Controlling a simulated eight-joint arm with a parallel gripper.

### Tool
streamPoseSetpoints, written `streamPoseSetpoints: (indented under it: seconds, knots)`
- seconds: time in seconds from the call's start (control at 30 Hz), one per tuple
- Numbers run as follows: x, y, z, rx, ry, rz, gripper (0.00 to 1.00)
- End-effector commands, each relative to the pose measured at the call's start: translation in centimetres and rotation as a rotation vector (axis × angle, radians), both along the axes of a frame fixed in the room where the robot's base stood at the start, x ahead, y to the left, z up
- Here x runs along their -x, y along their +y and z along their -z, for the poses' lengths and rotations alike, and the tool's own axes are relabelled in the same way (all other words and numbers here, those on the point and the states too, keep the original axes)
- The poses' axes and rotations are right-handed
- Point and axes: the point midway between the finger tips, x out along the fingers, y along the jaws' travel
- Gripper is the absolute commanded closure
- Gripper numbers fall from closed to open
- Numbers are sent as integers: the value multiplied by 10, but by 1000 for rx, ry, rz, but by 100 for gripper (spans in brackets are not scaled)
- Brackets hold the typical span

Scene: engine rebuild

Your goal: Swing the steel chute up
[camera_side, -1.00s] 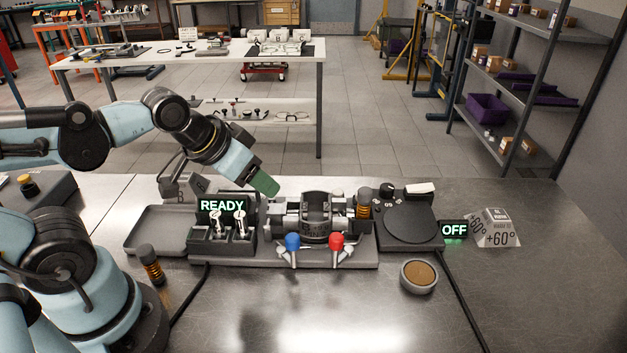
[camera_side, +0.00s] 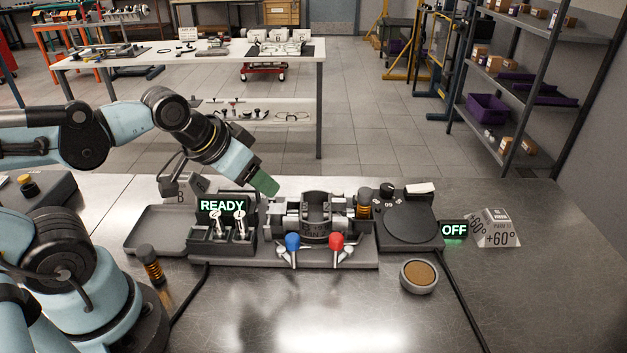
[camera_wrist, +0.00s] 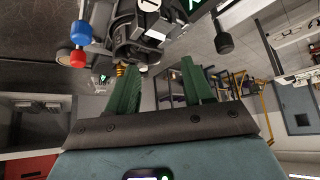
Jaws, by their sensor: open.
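My gripper (camera_side: 265,186) is open and empty, its green fingers pointing down and right above the back of the fixture, between the READY box and the clamp. In the wrist view my two green fingers (camera_wrist: 160,66) stand apart with nothing between them. The fixture (camera_side: 322,218) carries a dark ringed part in grey clamps, with a blue knob (camera_side: 292,242) and a red knob (camera_side: 337,240) in front. I cannot pick out the steel chute with certainty; it may be among the grey metal parts on the fixture, partly hidden.
A READY box (camera_side: 222,206) with two toggles stands left of the clamp, beside a grey tray (camera_side: 160,238). A black round plate (camera_side: 410,224) and OFF display (camera_side: 454,230) stand right. A small round brown-topped dish (camera_side: 418,276) lies in front.

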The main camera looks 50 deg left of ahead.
Motion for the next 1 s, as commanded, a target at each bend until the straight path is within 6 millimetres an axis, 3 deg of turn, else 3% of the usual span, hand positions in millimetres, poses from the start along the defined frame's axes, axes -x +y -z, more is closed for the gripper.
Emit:
streamPoseSetpoints:
  seconds: [0.47,0.8,1.0]
  knots:
    - [-1,-2,-2,35,34,-34,49]
    - [-14,-26,-25,372,462,-460,49]
    - [-22,-41,-40,483,742,-733,49]
